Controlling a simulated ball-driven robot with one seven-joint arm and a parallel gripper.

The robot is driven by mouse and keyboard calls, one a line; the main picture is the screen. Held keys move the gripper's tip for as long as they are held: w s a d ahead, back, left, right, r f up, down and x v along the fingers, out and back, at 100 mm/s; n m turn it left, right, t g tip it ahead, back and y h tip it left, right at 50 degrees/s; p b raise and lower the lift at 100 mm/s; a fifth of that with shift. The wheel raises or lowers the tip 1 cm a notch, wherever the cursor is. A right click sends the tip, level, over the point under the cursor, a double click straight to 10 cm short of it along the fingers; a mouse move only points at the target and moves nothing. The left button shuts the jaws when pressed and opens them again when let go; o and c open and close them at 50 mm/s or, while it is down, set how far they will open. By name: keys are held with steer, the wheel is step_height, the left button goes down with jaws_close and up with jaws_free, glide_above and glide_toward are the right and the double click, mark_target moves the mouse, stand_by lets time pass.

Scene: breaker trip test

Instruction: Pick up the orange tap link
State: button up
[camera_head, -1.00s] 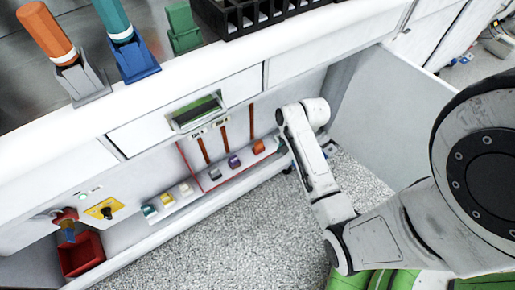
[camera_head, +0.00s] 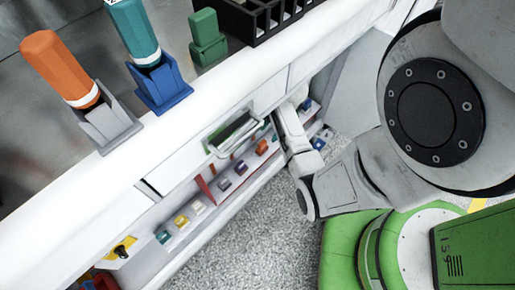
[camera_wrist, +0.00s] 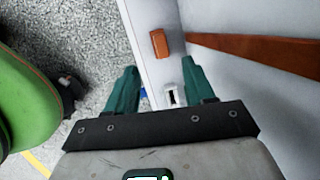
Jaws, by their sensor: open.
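The orange tap link (camera_wrist: 159,44) is a small orange block on a pale ledge in the wrist view. It also shows in the head view (camera_head: 262,147), at the right of a row of coloured blocks low in the cabinet. My gripper (camera_wrist: 159,66) has two dark green fingers spread apart with nothing between them. The link shows just beyond the fingertips, roughly centred between them, and apart from both. In the head view the fingers are hidden by my arm and the cabinet.
A white shelf edge (camera_head: 216,117) overhangs the row. A purple block (camera_head: 240,168) sits left of the link. A brown-orange bar (camera_wrist: 260,50) runs close right of the fingers. Speckled floor (camera_head: 250,240) is open in front.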

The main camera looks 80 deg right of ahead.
mark_target(263, 143)
steer(key=b+x, duration=0.3)
steer(key=x, duration=0.5)
steer(key=shift+w+a+f, duration=0.15)
steer(key=shift+w+f, duration=0.05)
steer(key=shift+f, duration=0.1)
jaws_close()
